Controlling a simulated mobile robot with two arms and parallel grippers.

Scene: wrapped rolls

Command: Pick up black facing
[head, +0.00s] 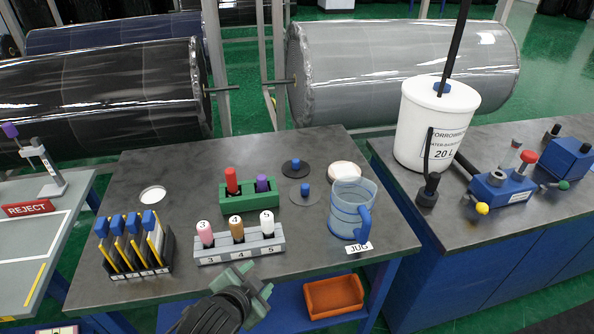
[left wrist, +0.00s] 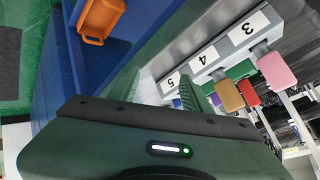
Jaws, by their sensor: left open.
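The black facing (head: 287,169) looks to be the dark round disc with a blue knob, lying flat at the back middle of the grey table. A grey disc (head: 300,199) with a blue knob lies just in front of it, and a pale round disc (head: 344,169) is to its right. My left gripper (head: 250,282) is open and empty at the table's front edge, well in front of the black facing. Its two green fingers show apart in the left wrist view (left wrist: 160,95); the black facing cannot be made out there. My right gripper is not in view.
Between my left gripper and the discs stand a grey numbered rack (head: 240,250) with pegs and a green block (head: 250,193) holding red and purple pieces. A clear blue jug (head: 350,212) stands right. A rack of blue-topped tools (head: 135,250) stands left. An orange bin (head: 333,297) is below.

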